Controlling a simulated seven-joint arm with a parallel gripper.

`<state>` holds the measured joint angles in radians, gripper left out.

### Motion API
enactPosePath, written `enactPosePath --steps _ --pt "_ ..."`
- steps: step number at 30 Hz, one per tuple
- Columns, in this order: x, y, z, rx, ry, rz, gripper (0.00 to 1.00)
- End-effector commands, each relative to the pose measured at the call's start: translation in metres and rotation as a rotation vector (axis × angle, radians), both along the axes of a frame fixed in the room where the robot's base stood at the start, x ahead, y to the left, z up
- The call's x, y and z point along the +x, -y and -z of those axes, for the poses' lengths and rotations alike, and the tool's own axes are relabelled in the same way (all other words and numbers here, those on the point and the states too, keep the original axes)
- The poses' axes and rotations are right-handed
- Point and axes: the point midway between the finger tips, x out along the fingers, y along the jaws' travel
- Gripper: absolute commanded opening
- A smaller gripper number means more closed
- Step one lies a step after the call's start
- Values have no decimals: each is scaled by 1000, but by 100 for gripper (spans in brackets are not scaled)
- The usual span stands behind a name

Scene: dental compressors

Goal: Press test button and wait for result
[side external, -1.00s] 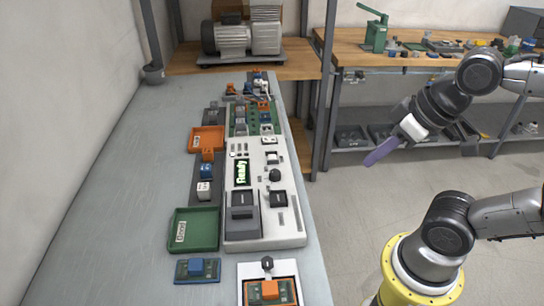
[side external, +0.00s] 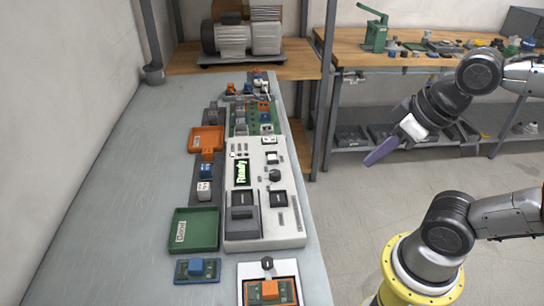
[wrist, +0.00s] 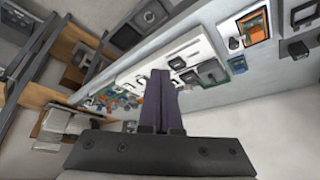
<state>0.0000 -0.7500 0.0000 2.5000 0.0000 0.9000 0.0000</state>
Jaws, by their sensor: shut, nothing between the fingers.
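A white test panel (side external: 265,222) lies on the grey bench in the side external view. Its small dark display (side external: 242,172) reads "Ready" in green. The panel carries a dark grey square block (side external: 242,208), a smaller dark square piece (side external: 279,199) and a round black knob (side external: 275,175). I cannot tell which of these is the test button. My gripper (side external: 368,162), with purple fingers, is shut and empty, in the air right of the bench and apart from the panel. In the wrist view, the gripper (wrist: 160,75) points toward the panel (wrist: 203,48), partly hiding it.
A green tray (side external: 208,244) and an orange tray (side external: 194,146) sit left of the panel. Small boards with a blue part (side external: 197,268) and an orange part (side external: 270,290) lie in front. A wooden workbench with tools stands behind. The bench's left side is clear.

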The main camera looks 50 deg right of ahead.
Motion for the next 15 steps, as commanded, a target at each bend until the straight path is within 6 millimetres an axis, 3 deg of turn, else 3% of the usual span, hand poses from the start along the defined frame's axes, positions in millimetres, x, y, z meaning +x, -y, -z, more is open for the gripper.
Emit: enactPosePath --steps 15 --pt "7 2 -4 -9 38 -1 0"
